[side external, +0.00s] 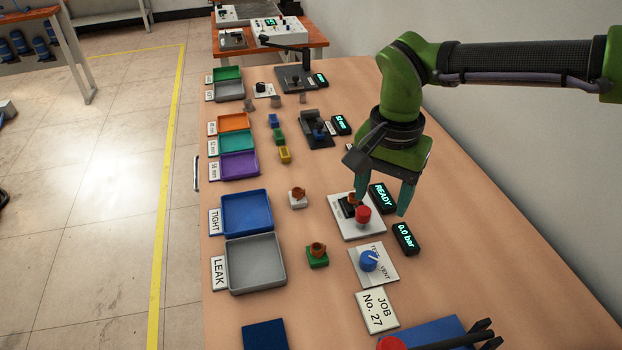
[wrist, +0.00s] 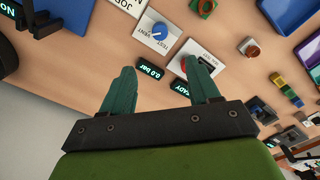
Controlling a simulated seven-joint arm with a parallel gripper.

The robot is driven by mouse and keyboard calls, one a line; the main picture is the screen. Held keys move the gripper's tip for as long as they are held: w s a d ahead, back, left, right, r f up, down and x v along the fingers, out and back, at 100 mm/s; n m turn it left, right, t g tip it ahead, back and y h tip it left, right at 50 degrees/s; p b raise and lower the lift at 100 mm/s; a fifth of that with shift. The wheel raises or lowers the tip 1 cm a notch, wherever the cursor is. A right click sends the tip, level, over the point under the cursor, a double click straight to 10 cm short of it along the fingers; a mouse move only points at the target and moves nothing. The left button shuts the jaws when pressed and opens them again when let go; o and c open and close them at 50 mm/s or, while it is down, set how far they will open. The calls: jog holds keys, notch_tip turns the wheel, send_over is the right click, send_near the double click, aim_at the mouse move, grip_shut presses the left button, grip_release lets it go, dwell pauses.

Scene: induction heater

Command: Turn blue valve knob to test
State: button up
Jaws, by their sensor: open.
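The blue valve knob (side external: 369,260) sits on a white plate (side external: 385,275) marked TEST and VENT. The knob has a pale pointer mark; I cannot tell surely which label it points to. In the wrist view the knob (wrist: 160,31) is at the top centre, beyond my fingertips. My gripper (side external: 381,204) is open and empty, with its green fingers spread above the red-button station, up the picture from the knob. In the wrist view my gripper (wrist: 160,70) touches nothing that I can see.
The red button (side external: 362,215) is on a white plate beside a READY display (side external: 383,197). A 0.0 bar display (side external: 406,239) stands near the knob. A JOB No. 27 card (side external: 377,311) lies below it. Blue (side external: 247,232) and grey (side external: 232,283) trays are at left.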

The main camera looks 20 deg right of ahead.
aim_at(369, 257)
notch_tip(369, 257, down, 16)
dwell(0.4)
jog(key=c, duration=1)
